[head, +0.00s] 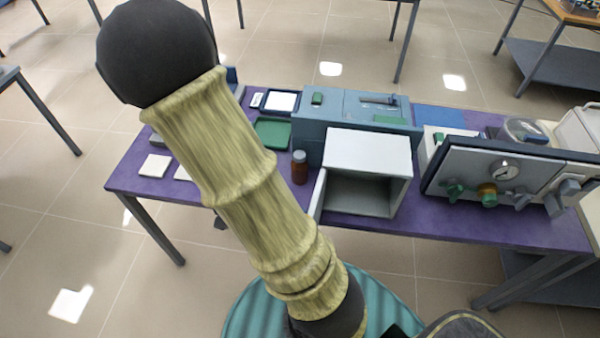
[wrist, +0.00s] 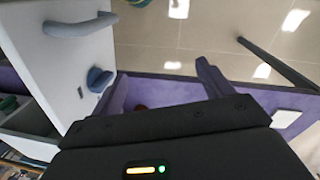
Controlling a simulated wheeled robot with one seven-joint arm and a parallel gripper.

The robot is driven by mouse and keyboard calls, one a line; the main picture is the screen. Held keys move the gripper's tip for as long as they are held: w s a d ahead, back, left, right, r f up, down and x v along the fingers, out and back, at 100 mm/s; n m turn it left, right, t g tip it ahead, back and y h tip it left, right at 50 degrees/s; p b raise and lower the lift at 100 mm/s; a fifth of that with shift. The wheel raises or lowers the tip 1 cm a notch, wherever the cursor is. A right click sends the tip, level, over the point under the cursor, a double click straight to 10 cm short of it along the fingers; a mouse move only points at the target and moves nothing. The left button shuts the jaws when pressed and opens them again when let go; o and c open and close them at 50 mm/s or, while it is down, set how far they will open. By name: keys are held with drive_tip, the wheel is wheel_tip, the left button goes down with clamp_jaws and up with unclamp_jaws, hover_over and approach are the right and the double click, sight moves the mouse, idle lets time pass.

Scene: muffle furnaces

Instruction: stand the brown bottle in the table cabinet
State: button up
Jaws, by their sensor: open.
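The brown bottle (head: 299,167) stands upright on the purple table, just left of the table cabinet, with a pale cap. The table cabinet (head: 368,150) is a white box, its front open and its inside looking empty. Its door (head: 318,195) is swung out on the left. In the wrist view, a white panel (wrist: 70,75) with a handle and a blue knob, apparently this door, fills the left. My gripper (wrist: 163,88) is open there, beside the panel. A small reddish patch, perhaps the bottle, shows behind the gripper body, mostly hidden. In the head view my arm hides the gripper.
A blue-grey device (head: 350,105) stands behind the cabinet. A panel with a gauge and knobs (head: 500,170) stands to its right. A green tray (head: 272,133) and white pads (head: 156,165) lie on the table's left part. Floor shows in front of the table.

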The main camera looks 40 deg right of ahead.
drive_tip(key=d+f+m+g+h+b, duration=0.1)
drive_tip(key=d+f+m+h+b, duration=0.1)
drive_tip(key=d+f+m, duration=0.35)
drive_tip(key=m+t+h+b, duration=0.3)
drive_tip(key=m+h+b, duration=0.15)
drive_tip(key=h, duration=0.55)
approach(293, 170)
drive_tip(key=r+v, duration=0.1)
drive_tip(key=v, duration=0.4)
drive_tip(key=shift+y, duration=0.3)
drive_tip(key=shift+d, duration=0.1)
drive_tip(key=p+x, duration=0.1)
drive_tip(key=x, duration=1.1)
drive_tip(key=shift+f, duration=0.15)
drive_tip(key=shift+d, duration=0.1)
